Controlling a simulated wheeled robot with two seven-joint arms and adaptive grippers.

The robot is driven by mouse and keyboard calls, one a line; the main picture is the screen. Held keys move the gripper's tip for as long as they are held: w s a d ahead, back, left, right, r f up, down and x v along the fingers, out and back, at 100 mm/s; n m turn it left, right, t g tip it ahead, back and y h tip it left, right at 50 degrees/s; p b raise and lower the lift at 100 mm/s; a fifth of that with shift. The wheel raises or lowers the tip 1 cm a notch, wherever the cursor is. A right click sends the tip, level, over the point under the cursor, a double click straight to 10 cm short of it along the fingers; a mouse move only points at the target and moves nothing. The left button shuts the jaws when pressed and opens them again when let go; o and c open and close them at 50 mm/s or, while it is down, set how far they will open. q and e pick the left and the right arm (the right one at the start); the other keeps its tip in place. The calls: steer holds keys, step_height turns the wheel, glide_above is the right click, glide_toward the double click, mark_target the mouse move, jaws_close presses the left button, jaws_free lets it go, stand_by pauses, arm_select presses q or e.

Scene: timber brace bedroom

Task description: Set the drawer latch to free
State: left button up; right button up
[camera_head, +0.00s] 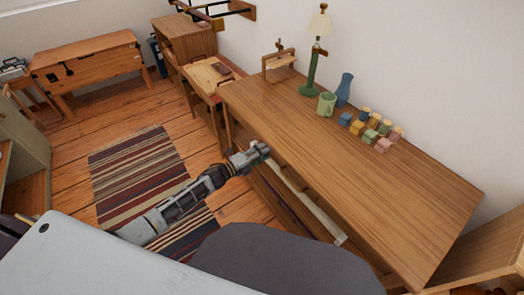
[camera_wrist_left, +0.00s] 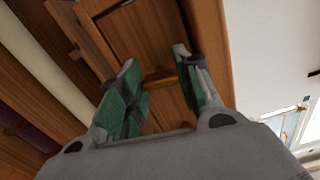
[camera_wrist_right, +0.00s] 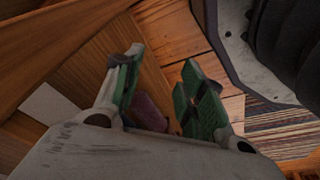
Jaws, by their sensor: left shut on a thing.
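The drawer latch is a small yellow-brown wooden bar (camera_wrist_left: 160,77) in the left wrist view, in front of a framed wooden panel (camera_wrist_left: 145,35). My left gripper (camera_wrist_left: 155,62) has its green-padded fingers on either side of the bar and is shut on it. In the head view my left gripper (camera_head: 263,149) is at the front edge of the long wooden table (camera_head: 330,165); the latch is hidden there. My right gripper (camera_wrist_right: 162,58) is open in its own wrist view. A dark maroon thing (camera_wrist_right: 148,110) shows behind its fingers, apparently not held.
On the tabletop stand a green lamp (camera_head: 312,70), a green mug (camera_head: 327,103), a blue vase (camera_head: 344,90), a wooden frame (camera_head: 280,64) and several coloured blocks (camera_head: 370,130). A long pale bar (camera_head: 310,205) runs below the table's front edge. A striped rug (camera_head: 140,170) lies on the floor.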

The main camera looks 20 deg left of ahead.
arm_select(q)
steer(key=shift+n, duration=0.8)
arm_select(e)
steer(key=shift+s+d+f, duration=0.25)
steer(key=shift+f, duration=0.25)
steer(key=shift+s+d+f, duration=0.2)
steer(key=shift+f, duration=0.3)
arm_select(q)
steer(key=o, duration=1)
arm_select(e)
steer(key=shift+w, duration=0.1)
arm_select(q)
steer(key=shift+v, duration=6)
steer(key=shift+w+a+n, duration=0.1)
steer(key=shift+n, duration=0.2)
